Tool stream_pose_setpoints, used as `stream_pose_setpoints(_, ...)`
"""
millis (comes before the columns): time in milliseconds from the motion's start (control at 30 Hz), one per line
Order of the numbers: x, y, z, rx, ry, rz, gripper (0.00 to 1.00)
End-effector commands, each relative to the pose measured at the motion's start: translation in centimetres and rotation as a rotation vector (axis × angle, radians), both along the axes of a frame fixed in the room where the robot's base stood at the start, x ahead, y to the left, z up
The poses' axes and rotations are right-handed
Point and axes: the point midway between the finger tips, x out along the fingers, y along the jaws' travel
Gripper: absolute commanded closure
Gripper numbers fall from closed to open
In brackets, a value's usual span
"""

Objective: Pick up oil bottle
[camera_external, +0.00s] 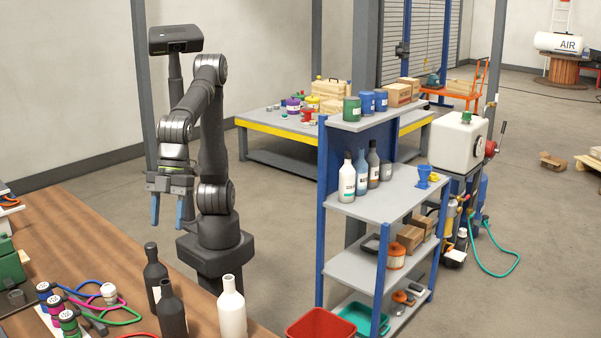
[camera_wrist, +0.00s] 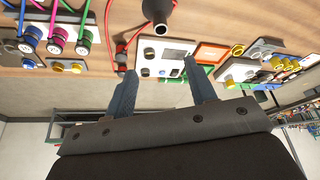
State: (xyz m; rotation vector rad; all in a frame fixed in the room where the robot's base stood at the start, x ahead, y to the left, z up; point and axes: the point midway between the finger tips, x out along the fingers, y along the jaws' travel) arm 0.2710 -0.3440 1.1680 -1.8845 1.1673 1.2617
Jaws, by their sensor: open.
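Several bottles are in view, and I cannot tell which one is the oil bottle. In the external view, two dark bottles, one farther back (camera_external: 154,277) and one nearer (camera_external: 172,312), stand upright on the wooden table (camera_external: 95,232) beside a white bottle (camera_external: 232,312). More labelled bottles, including a white one (camera_external: 347,182), stand on the blue-framed shelf. My gripper (camera_external: 167,217) is open and empty, fingers pointing down, above and behind the table bottles. In the wrist view its blue fingers (camera_wrist: 160,70) are apart with nothing between them; a dark bottle (camera_wrist: 158,12) shows beyond, cut off at the top edge.
Coloured hoses with connectors (camera_external: 54,312) lie on the wooden table's left part. The shelf unit (camera_external: 380,205) stands to the right, with a red bin (camera_external: 320,323) at its foot. A grey-topped workbench (camera_external: 270,127) is behind. A control panel (camera_wrist: 163,58) shows in the wrist view.

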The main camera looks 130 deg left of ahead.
Motion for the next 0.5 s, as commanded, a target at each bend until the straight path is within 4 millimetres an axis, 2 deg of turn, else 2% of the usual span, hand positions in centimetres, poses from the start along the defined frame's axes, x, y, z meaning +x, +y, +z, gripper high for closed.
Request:
stream_pose_setpoints(167, 0.3, -0.7, -2.4, 0.005, 0.000, -0.009, 0.49)
stream_pose_setpoints(500, 1.5, -3.2, -9.1, 0.005, 0.000, -0.008, 0.49)
